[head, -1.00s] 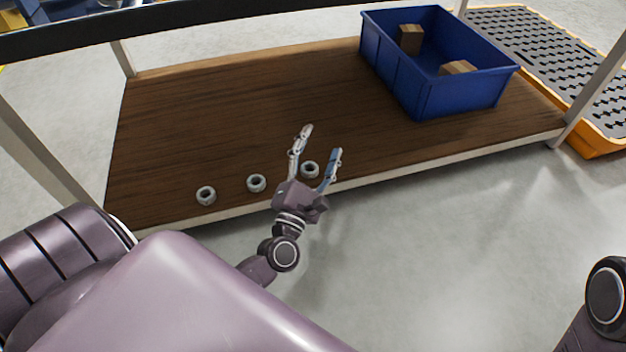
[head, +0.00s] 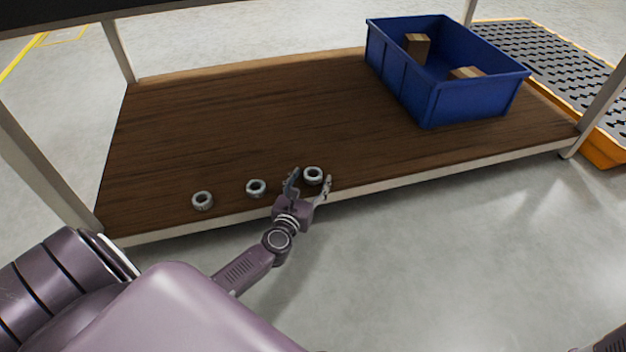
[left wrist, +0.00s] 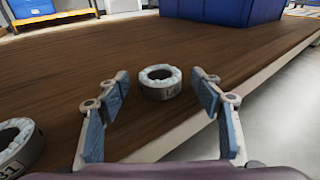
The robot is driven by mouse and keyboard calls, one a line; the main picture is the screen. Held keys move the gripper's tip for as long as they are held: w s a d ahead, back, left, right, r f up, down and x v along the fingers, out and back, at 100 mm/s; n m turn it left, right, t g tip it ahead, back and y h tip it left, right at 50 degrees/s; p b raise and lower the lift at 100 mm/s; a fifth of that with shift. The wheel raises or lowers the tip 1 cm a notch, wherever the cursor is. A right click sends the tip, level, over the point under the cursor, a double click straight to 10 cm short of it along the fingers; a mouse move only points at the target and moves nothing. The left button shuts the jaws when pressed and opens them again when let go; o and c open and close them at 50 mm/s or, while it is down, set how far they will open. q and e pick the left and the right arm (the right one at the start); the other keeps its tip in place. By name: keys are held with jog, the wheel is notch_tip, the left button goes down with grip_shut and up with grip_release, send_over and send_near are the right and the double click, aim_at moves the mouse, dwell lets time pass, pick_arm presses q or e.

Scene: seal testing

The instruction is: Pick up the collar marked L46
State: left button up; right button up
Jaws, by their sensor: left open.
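Three grey ring-shaped collars stand in a row along the front edge of the wooden shelf: a left collar (head: 203,200), a middle collar (head: 256,188) and a right collar (head: 313,175). My left gripper (head: 310,180) is open, with its fingers pointing at the right collar. In the left wrist view the right collar (left wrist: 160,81) sits just beyond and between the open fingertips, apart from them. Its marking is too small to read. Another collar (left wrist: 18,142) shows at the left edge of that view with a partly cut-off mark ending in "31". My right gripper is not in view.
The wooden shelf (head: 230,110) has a pale front rail and white corner posts. A blue bin (head: 470,103) with brown blocks stands at its back right. The shelf's middle is clear. A black and orange pallet (head: 560,65) lies beyond, on the right.

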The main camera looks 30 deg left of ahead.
pick_arm(q)
jog(key=shift+w+a, duration=0.1)
jog(key=shift+w, duration=0.25)
jog(key=shift+c, duration=0.3)
jog(key=c, duration=1.4)
jog(key=shift+r, duration=0.15)
jog(key=shift+c, duration=0.2)
